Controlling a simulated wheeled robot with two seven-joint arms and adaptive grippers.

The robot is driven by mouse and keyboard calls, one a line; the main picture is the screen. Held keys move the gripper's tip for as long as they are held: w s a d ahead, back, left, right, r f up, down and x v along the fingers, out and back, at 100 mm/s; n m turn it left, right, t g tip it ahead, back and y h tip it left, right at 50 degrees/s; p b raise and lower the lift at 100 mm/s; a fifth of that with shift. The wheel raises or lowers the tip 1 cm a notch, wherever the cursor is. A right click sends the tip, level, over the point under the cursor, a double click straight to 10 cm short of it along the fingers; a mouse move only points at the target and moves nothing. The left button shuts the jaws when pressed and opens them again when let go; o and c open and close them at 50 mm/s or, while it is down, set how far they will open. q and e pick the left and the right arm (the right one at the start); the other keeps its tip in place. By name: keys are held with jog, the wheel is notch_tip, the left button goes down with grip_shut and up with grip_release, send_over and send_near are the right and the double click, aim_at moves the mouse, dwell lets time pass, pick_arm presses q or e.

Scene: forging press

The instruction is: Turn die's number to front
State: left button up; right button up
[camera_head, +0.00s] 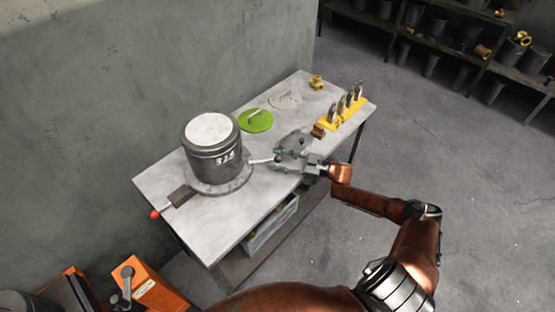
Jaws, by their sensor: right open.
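The die (211,150) is a dark grey cylinder with a pale top, upright on a round grey turntable (222,190) on the table. A white number, hard to read exactly, shows low on its side, toward the lower right of the picture. A light rod (262,160) sticks out from the turntable's right side. A dark handle with a red knob (155,214) lies at its lower left. My right gripper (283,158) is open, to the right of the die, with its fingers near the rod's end. I cannot tell whether they touch it. My left gripper is not in view.
The grey table (175,180) stands against a wall. A green disc (256,121), a pale disc (287,99), a brass fitting (317,82) and a yellow rack (338,118) with upright tools stand toward its far end. Shelves stand at the back right.

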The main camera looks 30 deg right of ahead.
jog(key=v, duration=1.2)
jog(key=shift+c, duration=0.2)
